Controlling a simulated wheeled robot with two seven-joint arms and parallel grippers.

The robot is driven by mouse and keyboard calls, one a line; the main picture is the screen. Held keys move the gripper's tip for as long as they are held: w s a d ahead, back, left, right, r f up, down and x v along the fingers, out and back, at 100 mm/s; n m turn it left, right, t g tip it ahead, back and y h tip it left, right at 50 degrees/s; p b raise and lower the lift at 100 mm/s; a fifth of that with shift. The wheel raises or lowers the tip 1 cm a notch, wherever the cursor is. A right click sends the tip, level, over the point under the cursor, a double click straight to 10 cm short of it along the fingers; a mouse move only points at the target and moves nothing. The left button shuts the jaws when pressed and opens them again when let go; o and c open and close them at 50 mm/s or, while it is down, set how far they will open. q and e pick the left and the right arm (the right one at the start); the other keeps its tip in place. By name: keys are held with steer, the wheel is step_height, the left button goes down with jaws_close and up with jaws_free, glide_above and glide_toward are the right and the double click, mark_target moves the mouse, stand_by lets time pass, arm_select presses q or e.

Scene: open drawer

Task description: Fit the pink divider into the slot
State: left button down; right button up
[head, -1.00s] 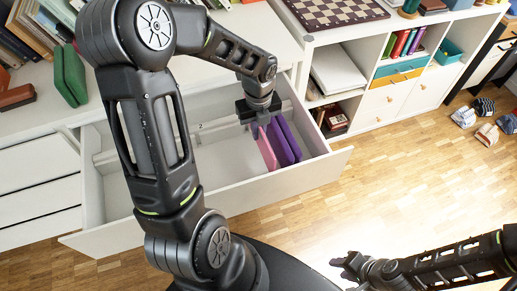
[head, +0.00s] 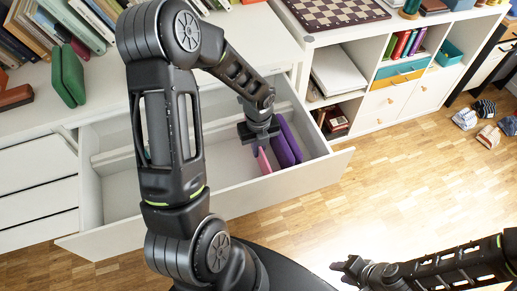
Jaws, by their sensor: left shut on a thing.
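The pink divider (head: 264,161) stands upright inside the open white drawer (head: 222,191), near its front wall. My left gripper (head: 261,147) points down over the drawer and is shut on the divider's upper part. Purple dividers (head: 288,143) stand upright just right of the pink one, close together. I cannot make out the slot, and cannot tell whether the divider's lower edge touches the drawer floor. My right gripper (head: 345,267) hangs over the wooden floor at the lower right, away from the drawer; its fingers are too small to read.
The drawer's left part is empty, though my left arm hides some of it. A white desktop (head: 100,100) with books and a green case (head: 68,78) lies behind. A white shelf unit (head: 385,100) stands to the right, with a chessboard (head: 330,10) on top.

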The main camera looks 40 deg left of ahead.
arm_select(q)
steer(key=shift+f, duration=0.15)
steer(key=c, duration=1.6)
jaws_free()
steer(key=shift+o, duration=0.2)
step_height(320, 180, up, 12)
steer(key=shift+r+p, duration=0.25)
steer(key=shift+p, duration=0.6)
